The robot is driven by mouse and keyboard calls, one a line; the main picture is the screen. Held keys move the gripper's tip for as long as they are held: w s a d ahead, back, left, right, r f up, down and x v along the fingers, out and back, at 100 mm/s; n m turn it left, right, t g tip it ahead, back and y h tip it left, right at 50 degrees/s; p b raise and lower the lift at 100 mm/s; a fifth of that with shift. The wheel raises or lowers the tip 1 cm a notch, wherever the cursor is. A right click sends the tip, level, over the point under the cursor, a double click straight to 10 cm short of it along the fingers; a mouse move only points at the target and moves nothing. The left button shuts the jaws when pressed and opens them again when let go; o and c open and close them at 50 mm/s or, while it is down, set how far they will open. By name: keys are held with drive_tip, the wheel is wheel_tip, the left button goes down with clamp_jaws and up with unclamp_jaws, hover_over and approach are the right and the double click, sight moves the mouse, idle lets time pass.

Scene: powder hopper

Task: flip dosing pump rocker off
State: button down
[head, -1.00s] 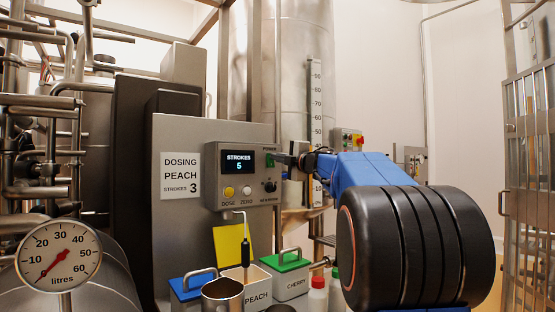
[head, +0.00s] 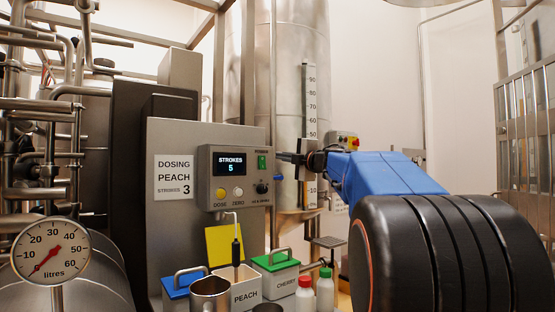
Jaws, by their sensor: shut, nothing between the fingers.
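The dosing pump panel (head: 233,179) is a grey box on the front of a steel cabinet, with a display reading STROKES 5. Its green power rocker (head: 262,163) sits at the upper right, under the label POWER. Which side of the rocker is pressed in is too small to tell. My gripper (head: 281,157) is shut and empty, just right of the rocker, its fingers pointing left towards the panel. The rocker's face is in clear view, with a small gap to the fingertips in the picture.
Below the rocker are a black knob (head: 262,188), a yellow dose button (head: 221,194) and a white zero button (head: 238,192). A sign (head: 174,177) reads DOSING PEACH STROKES 3. Under the panel stand a metal jug (head: 209,294), a peach bin (head: 246,284) and bottles (head: 305,295).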

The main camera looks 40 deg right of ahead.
drive_tip(key=s, duration=0.4)
drive_tip(key=shift+s+r, duration=0.3)
drive_tip(key=shift+s, duration=0.1)
drive_tip(key=shift+a, duration=0.1)
